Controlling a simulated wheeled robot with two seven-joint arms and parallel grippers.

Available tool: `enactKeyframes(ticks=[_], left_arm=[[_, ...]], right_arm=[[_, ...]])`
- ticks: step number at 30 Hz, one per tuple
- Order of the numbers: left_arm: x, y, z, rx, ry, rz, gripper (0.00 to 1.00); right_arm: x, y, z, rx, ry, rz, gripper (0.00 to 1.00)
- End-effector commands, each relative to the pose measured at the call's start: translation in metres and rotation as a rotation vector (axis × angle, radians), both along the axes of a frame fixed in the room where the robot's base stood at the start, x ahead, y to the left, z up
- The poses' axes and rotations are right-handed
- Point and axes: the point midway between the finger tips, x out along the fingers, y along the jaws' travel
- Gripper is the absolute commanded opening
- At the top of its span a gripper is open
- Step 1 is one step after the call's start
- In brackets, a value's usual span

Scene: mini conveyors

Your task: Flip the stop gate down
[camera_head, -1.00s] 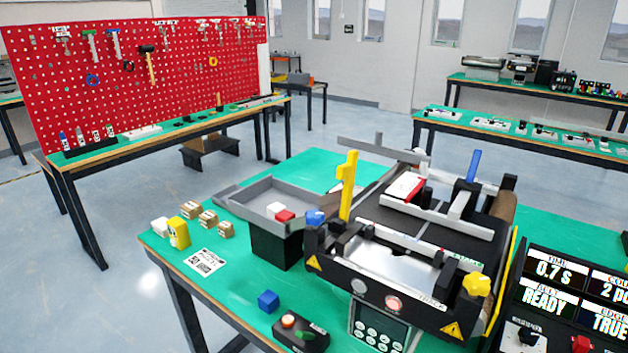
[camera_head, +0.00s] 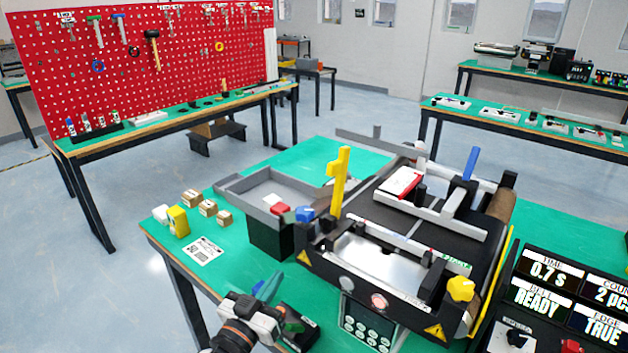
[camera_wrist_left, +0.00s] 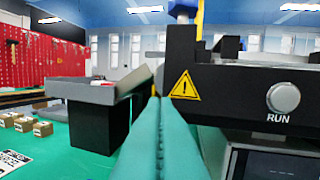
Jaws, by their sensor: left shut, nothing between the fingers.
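The mini conveyor (camera_head: 385,262) stands on the green table. A yellow upright bar (camera_head: 338,185), which looks like the stop gate, stands vertical at its near left corner beside a blue knob (camera_head: 304,213). In the left wrist view a slice of the yellow bar (camera_wrist_left: 199,25) shows at the top edge. My left gripper (camera_head: 275,290) is shut and empty, low in front of the conveyor's left corner and apart from the bar. Its teal fingers (camera_wrist_left: 160,140) point at the gap between the grey tray and the conveyor's front panel. My right gripper is not in view.
A grey tray (camera_head: 237,187) on a black block adjoins the conveyor's left side. Small boxes (camera_head: 208,208) and a printed card (camera_head: 203,251) lie left of it. A yellow knob (camera_head: 460,289) and a display panel (camera_head: 565,290) are at the right. A red pegboard (camera_head: 150,60) stands behind.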

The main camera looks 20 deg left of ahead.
Motion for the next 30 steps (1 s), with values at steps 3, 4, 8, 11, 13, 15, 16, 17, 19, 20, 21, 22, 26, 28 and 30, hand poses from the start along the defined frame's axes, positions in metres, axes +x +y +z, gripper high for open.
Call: enactKeyframes(ticks=[3,4,8,11,13,15,16,17,19,20,21,22,26,28,30], left_arm=[[-0.003,-0.005,0.065,-0.029,-0.224,-0.073,0.0],[-0.005,-0.007,0.078,-0.035,-0.27,-0.091,0.0],[-0.016,-0.013,0.117,-0.051,-0.418,-0.159,0.0],[-0.022,-0.015,0.131,-0.055,-0.476,-0.189,0.0],[-0.024,-0.016,0.136,-0.058,-0.494,-0.2,0.0],[-0.024,-0.017,0.137,-0.059,-0.5,-0.203,0.0],[-0.024,-0.017,0.137,-0.058,-0.5,-0.204,0.0],[-0.024,-0.017,0.137,-0.058,-0.499,-0.203,0.0],[-0.024,-0.017,0.137,-0.058,-0.499,-0.203,0.0],[-0.024,-0.016,0.137,-0.058,-0.498,-0.203,0.0],[-0.024,-0.017,0.137,-0.058,-0.498,-0.202,0.0],[-0.024,-0.017,0.137,-0.058,-0.498,-0.202,0.0],[-0.02,-0.018,0.141,-0.059,-0.499,-0.202,0.0],[-0.015,-0.02,0.146,-0.06,-0.499,-0.202,0.0],[-0.006,-0.023,0.153,-0.06,-0.499,-0.202,0.0]], right_arm=[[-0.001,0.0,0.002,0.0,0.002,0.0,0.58],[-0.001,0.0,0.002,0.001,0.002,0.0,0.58],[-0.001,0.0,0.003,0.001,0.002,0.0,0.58],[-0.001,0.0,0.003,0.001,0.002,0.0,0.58],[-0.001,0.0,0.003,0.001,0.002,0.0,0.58],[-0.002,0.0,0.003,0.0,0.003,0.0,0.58],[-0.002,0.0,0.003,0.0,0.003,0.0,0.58],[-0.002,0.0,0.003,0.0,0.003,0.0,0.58],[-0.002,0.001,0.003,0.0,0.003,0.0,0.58],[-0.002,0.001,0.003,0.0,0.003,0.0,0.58],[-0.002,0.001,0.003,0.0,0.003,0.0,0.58],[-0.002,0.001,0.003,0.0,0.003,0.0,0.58],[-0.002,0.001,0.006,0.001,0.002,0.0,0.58],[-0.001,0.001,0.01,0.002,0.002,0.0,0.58],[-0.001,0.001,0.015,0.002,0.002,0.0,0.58]])
